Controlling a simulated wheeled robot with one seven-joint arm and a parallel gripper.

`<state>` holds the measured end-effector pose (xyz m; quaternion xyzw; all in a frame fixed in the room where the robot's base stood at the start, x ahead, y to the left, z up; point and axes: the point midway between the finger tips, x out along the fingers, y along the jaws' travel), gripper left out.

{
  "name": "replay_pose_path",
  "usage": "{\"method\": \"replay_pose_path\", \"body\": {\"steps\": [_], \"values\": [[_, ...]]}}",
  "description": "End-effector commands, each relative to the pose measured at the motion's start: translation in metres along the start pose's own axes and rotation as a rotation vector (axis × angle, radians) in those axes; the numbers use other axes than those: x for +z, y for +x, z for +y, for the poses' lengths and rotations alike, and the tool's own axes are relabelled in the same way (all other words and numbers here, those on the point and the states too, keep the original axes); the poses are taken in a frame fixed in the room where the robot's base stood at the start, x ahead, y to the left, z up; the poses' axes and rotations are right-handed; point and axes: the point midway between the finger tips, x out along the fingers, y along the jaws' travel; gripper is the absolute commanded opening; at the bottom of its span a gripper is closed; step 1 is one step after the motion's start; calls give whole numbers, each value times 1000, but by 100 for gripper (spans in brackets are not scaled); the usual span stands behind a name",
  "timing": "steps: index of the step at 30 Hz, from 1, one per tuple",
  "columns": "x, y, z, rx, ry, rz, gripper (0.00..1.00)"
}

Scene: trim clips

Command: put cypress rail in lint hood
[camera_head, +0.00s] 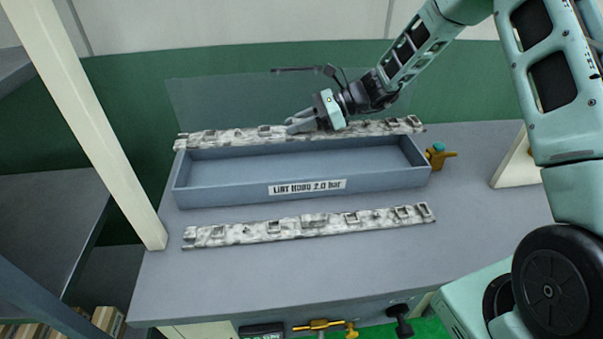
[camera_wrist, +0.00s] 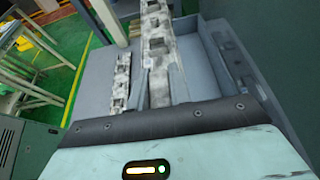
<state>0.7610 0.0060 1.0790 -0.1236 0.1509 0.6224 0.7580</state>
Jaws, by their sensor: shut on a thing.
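A long grey-and-white mottled rail with raised clips (camera_head: 380,127) is held near its middle by my gripper (camera_head: 300,124). In the head view it runs along the tray's back edge and looks raised, roughly level. The fingers also show on either side of this rail (camera_wrist: 157,48) in the wrist view. The lint hood is a long blue-grey open tray (camera_head: 230,191) with a label on its front wall; its visible inside looks empty. In the wrist view the tray (camera_wrist: 232,60) lies below and right of the held rail. The exact gap between them is unclear.
A second, similar rail (camera_head: 310,226) lies on the grey table (camera_head: 230,270) in front of the tray. A brass-coloured fitting (camera_head: 440,156) stands at the tray's right end. A cream post (camera_head: 90,120) rises at the left. A faint clear panel (camera_head: 220,100) stands behind.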

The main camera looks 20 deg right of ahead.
Motion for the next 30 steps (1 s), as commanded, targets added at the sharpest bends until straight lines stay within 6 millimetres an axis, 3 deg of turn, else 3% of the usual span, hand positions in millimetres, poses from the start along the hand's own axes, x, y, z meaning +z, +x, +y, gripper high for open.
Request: {"method": "replay_pose_path", "body": {"steps": [1, 16, 30], "values": [[-11, 5, 0, 0, 0, -1, 0], [-56, 23, 0, 0, 1, -1, 0], [-113, 47, 0, 0, 2, -1, 0]]}}
